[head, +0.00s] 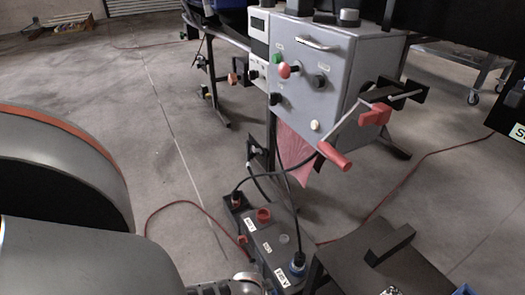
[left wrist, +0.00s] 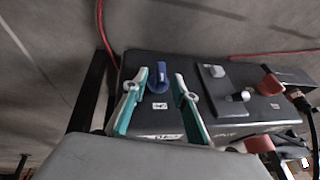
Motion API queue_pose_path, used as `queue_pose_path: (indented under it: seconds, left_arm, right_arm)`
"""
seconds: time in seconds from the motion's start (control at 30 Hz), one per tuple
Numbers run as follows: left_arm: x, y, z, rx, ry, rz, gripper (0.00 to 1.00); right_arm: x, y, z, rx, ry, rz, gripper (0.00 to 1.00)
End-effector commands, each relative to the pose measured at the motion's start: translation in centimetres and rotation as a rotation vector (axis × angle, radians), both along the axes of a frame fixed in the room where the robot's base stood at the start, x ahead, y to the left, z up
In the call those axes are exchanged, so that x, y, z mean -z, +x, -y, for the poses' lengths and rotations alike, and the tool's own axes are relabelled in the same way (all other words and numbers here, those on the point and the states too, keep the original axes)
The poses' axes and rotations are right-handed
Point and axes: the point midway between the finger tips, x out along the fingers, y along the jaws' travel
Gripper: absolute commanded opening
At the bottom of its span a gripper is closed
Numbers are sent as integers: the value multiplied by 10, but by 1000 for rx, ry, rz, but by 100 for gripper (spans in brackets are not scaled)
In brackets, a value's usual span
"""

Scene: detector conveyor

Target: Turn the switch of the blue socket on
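A dark power box (head: 262,222) stands low on the floor in the head view. My right gripper is not in view.
A grey control cabinet (head: 310,75) with knobs and a red-handled crank (head: 335,156) stands behind the box. Red switches (left wrist: 271,84) and a grey one (left wrist: 238,96) share the box top. Cables lie around it. The floor at left is open.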

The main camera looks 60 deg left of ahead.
Motion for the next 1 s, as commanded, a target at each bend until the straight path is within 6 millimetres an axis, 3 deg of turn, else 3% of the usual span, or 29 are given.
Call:
queue_pose_path:
  seconds: [0.6,1.0]
  left_arm:
    - [-78,-35,12,1,-2,-1,28]
    - [-88,-40,12,0,0,-2,28]
  right_arm:
    - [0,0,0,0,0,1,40]
    - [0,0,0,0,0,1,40]
